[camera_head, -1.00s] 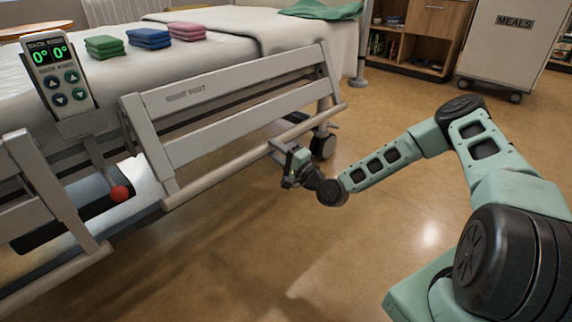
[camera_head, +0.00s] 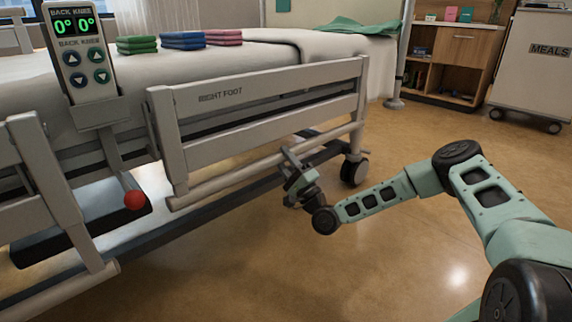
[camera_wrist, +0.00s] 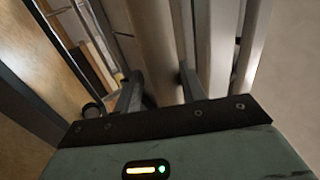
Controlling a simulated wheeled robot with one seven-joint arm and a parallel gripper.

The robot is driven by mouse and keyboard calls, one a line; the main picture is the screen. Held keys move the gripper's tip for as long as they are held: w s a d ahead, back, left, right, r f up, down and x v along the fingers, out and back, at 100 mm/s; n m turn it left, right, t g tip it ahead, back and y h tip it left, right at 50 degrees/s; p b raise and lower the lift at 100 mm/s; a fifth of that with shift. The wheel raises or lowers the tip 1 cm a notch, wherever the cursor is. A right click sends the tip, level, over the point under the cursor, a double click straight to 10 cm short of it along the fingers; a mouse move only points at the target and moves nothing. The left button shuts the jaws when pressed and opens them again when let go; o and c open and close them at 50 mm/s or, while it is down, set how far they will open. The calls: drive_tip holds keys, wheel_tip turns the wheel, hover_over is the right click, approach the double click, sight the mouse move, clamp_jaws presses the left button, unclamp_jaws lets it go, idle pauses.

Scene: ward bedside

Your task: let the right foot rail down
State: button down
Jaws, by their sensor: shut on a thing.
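The right foot rail (camera_head: 255,112) is a pale grey slatted panel on the near side of the bed, marked RIGHT FOOT. It stands upright, its top about level with the mattress. A round beige bar (camera_head: 230,178) runs along its lower edge. My gripper (camera_head: 290,160) reaches this bar from the floor side, toward its right part. In the wrist view, the bar (camera_wrist: 156,45) lies between the two fingers (camera_wrist: 160,92), and my gripper is shut on it. The exact finger contact is hard to see.
Another rail (camera_head: 35,180) stands at the left. Between the rails are a control panel (camera_head: 80,60) and a red knob (camera_head: 135,200). Folded cloths (camera_head: 183,40) lie on the bed. A caster (camera_head: 354,170) is close right of my gripper. Floor is clear before the bed; a meals cart (camera_head: 540,70) stands far right.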

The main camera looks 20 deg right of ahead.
drive_tip(key=c, duration=2.2)
unclamp_jaws()
drive_tip(key=shift+w+a+f, duration=0.2)
drive_tip(key=shift+w+f, duration=0.05)
drive_tip(key=shift+f, duration=0.45)
drive_tip(key=c, duration=1.1)
unclamp_jaws()
drive_tip(key=shift+a, duration=0.1)
drive_tip(key=shift+o, duration=0.2)
drive_tip(key=shift+r, duration=0.1)
drive_tip(key=shift+s, duration=0.2)
drive_tip(key=p+v, duration=0.7)
drive_tip(key=v, duration=1)
drive_tip(key=shift+d+r, duration=0.3)
drive_tip(key=shift+s, duration=0.1)
